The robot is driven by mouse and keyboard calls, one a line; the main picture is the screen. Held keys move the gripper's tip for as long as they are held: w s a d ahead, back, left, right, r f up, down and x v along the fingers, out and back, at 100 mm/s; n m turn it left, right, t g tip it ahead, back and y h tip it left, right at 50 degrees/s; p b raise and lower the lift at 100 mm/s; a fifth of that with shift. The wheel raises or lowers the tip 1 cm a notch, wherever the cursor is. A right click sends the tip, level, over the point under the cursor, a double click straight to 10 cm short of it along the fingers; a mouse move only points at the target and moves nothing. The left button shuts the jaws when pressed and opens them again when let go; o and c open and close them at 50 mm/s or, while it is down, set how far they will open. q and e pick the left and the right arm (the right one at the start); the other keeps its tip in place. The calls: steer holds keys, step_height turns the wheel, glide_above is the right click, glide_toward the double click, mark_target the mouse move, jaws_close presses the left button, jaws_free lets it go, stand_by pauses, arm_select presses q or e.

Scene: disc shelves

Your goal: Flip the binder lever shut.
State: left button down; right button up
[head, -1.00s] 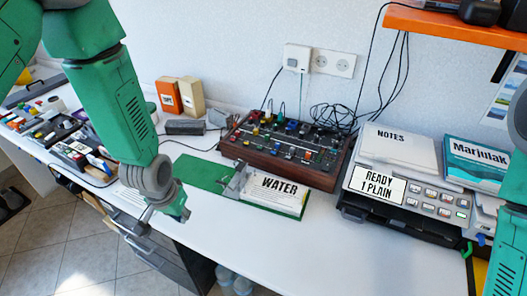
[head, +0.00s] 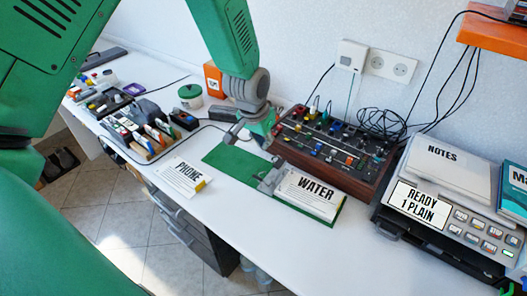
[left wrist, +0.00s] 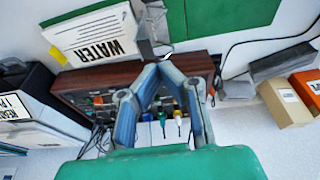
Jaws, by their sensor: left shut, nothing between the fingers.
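The green binder (head: 228,161) lies open on the white desk, with a sheet marked WATER (head: 311,193) on its right side. Its grey metal clip mechanism (head: 271,180) sits at the left edge of the sheet. The lever is too small to tell whether it stands up or lies flat. My left gripper (head: 233,136) is above the binder's far edge, up and left of the mechanism, and holds nothing. In the left wrist view its fingers (left wrist: 151,62) meet at the tips, close to the mechanism in the picture; contact cannot be told. My right gripper is out of view.
A mixer with a wooden case (head: 330,160) stands just behind the binder. A printer (head: 440,215) with papers is on the right. A PHONE sheet (head: 184,178) lies left of the binder, near the desk's front edge. Bare desk lies in front of the printer.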

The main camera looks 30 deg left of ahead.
arm_select(q)
steer(key=f, duration=0.9)
steer(key=shift+a+f, duration=0.2)
steer(key=shift+f, duration=0.15)
steer(key=shift+s+d+f+p, duration=0.1)
steer(key=shift+s+f+p, duration=0.15)
steer(key=shift+s, duration=0.35)
